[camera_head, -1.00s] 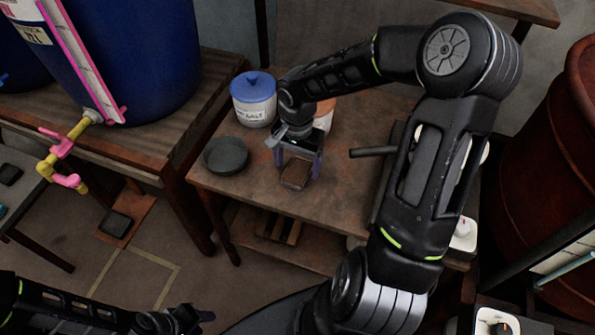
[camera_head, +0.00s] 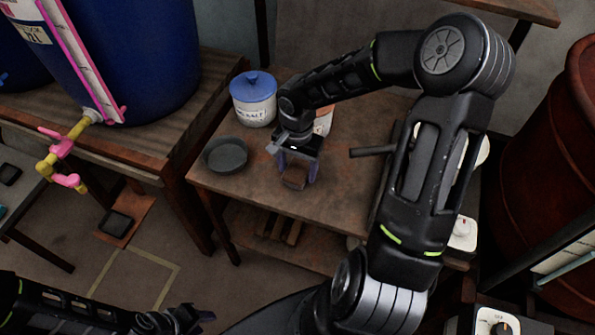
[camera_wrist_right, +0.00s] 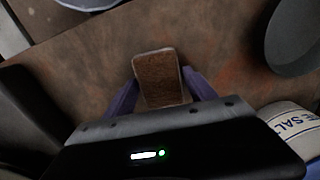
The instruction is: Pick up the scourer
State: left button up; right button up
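The scourer, a small brown block with a pale edge (camera_head: 294,178), lies on the brown wooden table (camera_head: 330,200). My right gripper (camera_head: 297,172) points down at it with its purple fingers on either side of the block. In the right wrist view the scourer (camera_wrist_right: 158,78) lies between the two fingers (camera_wrist_right: 163,85), with its far end beyond the tips. The fingers look spread; a narrow gap seems to show at the sides, though contact is hard to judge. My left gripper (camera_head: 180,320) is low at the left, away from the table; its fingers are dark and unclear.
A dark round dish (camera_head: 226,155) and a white salt jar with a blue lid (camera_head: 254,100) stand left of my right gripper. An orange-and-white container (camera_head: 323,118) is partly hidden behind the arm. A dark handle (camera_head: 372,151) juts out at right. The front table area is clear.

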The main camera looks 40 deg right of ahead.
aim_at(297, 169)
jog(key=c, duration=1)
jog(key=shift+c, duration=0.2)
notch_tip(297, 169, up, 10)
jog(key=shift+p, duration=0.3)
